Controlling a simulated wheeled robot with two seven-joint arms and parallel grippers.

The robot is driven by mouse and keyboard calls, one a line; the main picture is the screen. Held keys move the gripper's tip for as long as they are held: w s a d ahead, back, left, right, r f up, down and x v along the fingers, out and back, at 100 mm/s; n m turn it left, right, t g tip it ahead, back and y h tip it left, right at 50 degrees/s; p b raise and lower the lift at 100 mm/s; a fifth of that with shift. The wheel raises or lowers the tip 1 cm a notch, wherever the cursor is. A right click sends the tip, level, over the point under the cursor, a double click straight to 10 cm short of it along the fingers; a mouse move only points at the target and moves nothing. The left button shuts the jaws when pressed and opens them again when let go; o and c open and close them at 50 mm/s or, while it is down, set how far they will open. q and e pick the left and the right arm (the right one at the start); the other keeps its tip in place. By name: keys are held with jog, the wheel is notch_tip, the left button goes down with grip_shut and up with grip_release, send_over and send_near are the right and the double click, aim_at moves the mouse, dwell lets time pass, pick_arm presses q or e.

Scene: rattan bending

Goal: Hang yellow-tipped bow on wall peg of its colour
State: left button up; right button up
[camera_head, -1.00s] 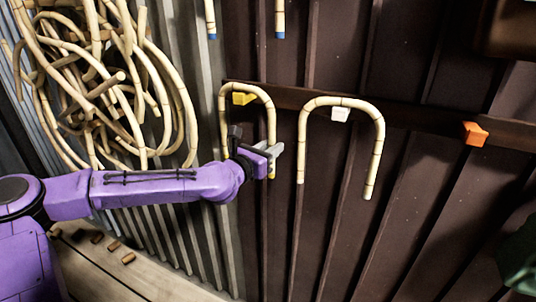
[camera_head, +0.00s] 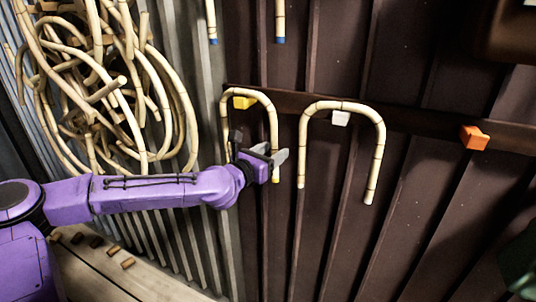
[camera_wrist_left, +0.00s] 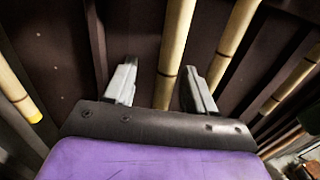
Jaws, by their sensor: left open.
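The yellow-tipped bow (camera_head: 262,97) is an upside-down U of pale rattan on the dark wall. Its arch passes over the yellow peg (camera_head: 244,102) and appears to rest on it, legs hanging down. My left gripper (camera_head: 274,163) is open at the lower part of the bow's right leg. In the left wrist view that leg (camera_wrist_left: 174,45) runs between the two spread fingers. The bow's left leg with its yellow tip (camera_wrist_left: 35,116) shows at the left there. The gripper hides part of the bow's lower end in the head view. My right gripper is out of view.
A white-tipped bow hangs on the white peg (camera_head: 340,118) just to the right. The orange peg (camera_head: 474,137) is empty. Blue-tipped rattan ends (camera_head: 280,25) hang above. A rattan coil (camera_head: 110,85) is at the left, with short offcuts (camera_head: 97,242) on a ledge below.

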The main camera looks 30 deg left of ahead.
pick_arm(q)
jog(key=s+a+p, duration=0.1)
jog(key=s, duration=0.9)
jog(key=shift+s+a+p, duration=0.2)
jog(key=shift+a+p, duration=0.1)
jog(key=shift+p, duration=0.05)
